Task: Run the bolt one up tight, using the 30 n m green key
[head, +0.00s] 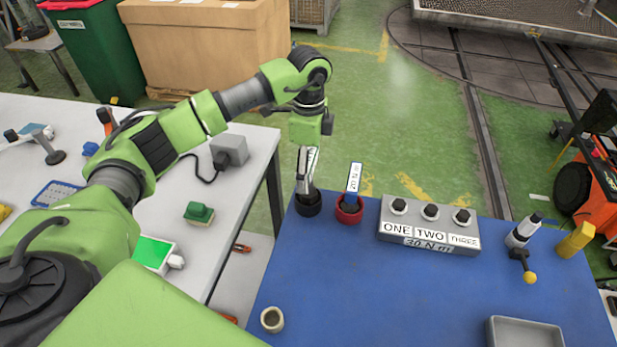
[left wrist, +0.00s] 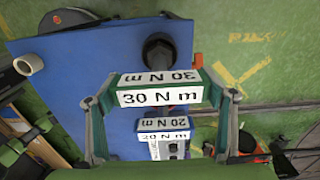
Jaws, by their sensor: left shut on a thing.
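My left gripper (head: 306,180) points down over a black ring holder (head: 308,205) at the far left corner of the blue table. In the left wrist view it is shut on the green key (left wrist: 160,92), labelled 30 N m. The key's lower end is hard to see, so I cannot tell whether it still sits in the holder. A blue key labelled 20 N m (head: 355,178) stands in a red ring holder (head: 348,210) beside it. A grey block (head: 430,228) carries three dark bolts; bolt one (head: 399,206) is leftmost. My right gripper is not in view.
A lever tool with a yellow ball (head: 524,235) and a yellow block (head: 577,238) stand right of the bolt block. A pale hollow cylinder (head: 272,319) and a grey tray (head: 525,335) are nearer. The middle of the blue table (head: 385,290) is clear.

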